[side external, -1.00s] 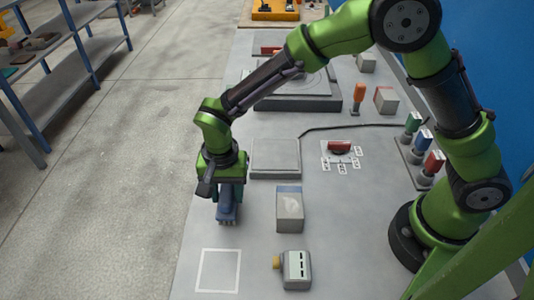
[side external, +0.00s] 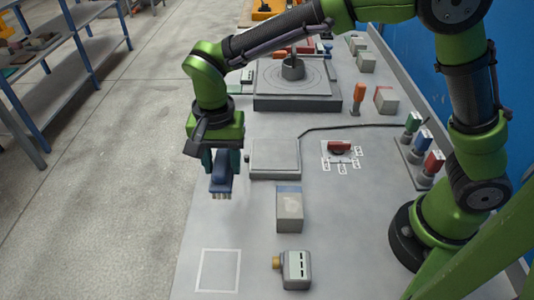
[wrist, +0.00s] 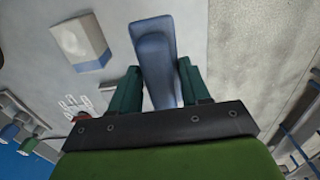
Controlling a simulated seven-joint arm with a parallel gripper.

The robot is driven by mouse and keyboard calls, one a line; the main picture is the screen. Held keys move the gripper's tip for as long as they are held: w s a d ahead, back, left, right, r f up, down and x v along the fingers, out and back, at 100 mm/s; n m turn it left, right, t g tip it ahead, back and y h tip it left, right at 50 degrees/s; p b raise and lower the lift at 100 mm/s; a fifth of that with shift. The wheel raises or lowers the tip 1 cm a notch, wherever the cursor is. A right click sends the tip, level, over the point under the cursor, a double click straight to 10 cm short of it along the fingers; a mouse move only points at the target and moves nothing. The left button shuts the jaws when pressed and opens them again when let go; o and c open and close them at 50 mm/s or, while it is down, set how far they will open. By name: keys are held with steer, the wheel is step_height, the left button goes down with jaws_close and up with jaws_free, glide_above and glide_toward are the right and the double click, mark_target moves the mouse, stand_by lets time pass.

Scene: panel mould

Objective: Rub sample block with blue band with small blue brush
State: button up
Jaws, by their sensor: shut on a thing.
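My gripper (side external: 221,172) is shut on the small blue brush (side external: 221,185), bristles pointing down, held above the table near its left edge. In the wrist view the blue brush (wrist: 155,60) lies between the two green fingers of my gripper (wrist: 160,88). The sample block with blue band (side external: 289,210) stands on the table to the right of and nearer than the brush, apart from it. It is grey with a blue band along its far top edge and a pale patch on top. It also shows in the wrist view (wrist: 80,40) at upper left.
A flat grey plate (side external: 274,158) lies right of my gripper.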

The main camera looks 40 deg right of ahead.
steer(key=shift+r, duration=0.35)
steer(key=shift+c, duration=0.3)
steer(key=s+d+r+n, duration=0.2)
steer(key=s+d+n, duration=0.15)
steer(key=s, duration=0.35)
steer(key=s+d+r+n, duration=0.1)
steer(key=s+d+n, duration=0.1)
steer(key=s+n, duration=0.4)
steer(key=shift+m, duration=0.25)
steer(key=f, duration=0.7)
steer(key=shift+d+f, duration=0.3)
steer(key=shift+f, duration=0.1)
steer(key=shift+w+d, duration=1.65)
steer(key=shift+w, duration=0.1)
steer(key=shift+s+a, duration=2.2)
steer(key=shift+s, duration=0.05)
step_height(320, 180, up, 8)
